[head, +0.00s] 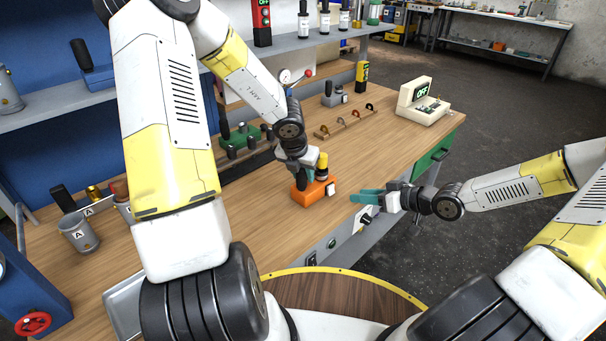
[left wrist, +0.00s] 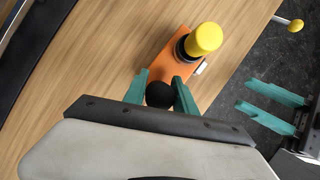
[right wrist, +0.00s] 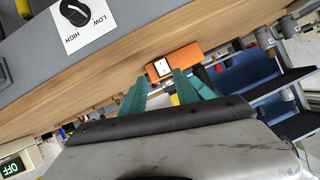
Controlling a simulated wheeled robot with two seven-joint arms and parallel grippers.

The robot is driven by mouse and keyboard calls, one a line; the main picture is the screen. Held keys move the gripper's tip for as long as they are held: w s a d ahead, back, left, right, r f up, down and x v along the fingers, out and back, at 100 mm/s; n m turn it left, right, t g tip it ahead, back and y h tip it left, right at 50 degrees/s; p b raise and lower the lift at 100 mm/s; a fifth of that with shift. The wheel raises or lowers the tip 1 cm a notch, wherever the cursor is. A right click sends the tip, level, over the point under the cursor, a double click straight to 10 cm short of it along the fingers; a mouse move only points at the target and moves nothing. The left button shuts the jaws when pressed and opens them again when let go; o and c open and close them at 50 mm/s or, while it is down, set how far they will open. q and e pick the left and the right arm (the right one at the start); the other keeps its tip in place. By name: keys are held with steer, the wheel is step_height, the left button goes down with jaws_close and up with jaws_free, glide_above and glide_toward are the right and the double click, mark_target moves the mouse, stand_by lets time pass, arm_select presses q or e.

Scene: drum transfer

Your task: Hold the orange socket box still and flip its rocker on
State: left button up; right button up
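The orange socket box (head: 312,195) sits on the wooden bench near its front edge. It has a yellow-capped post (left wrist: 205,40), a round black knob (left wrist: 160,94) and a white-framed rocker (right wrist: 162,68) on its end face. My left gripper (head: 302,180) is above the box, with its teal fingers on both sides of the black knob, seemingly closed on it. My right gripper (head: 368,196) is open and empty, off the bench's front edge and right of the box. In the right wrist view its fingers point toward the rocker face, apart from it. The rocker's position is too small to tell.
A cream unit with an "OFF" display (head: 423,93) stands at the bench's far right. A LOW/HIGH dial (right wrist: 75,13) is on the bench front. Bare wood surrounds the box.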

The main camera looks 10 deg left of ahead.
arm_select(q)
jaws_close()
arm_select(e)
steer(key=c, duration=0.5)
steer(key=shift+d+r+m, duration=0.1)
steer(key=shift+r+m, duration=0.1)
steer(key=shift+m, duration=0.3)
jaws_close()
steer(key=s+r+m+h, duration=0.1)
steer(key=m, duration=0.4)
steer(key=s+d+r+m+h, duration=0.1)
steer(key=m, duration=0.4)
steer(key=s+d+r+m, duration=0.1)
steer(key=s+m, duration=0.1)
steer(key=m, duration=0.4)
steer(key=shift+d+r+h, duration=0.1)
steer(key=shift+d+h, duration=0.05)
steer(key=shift+h, duration=0.25)
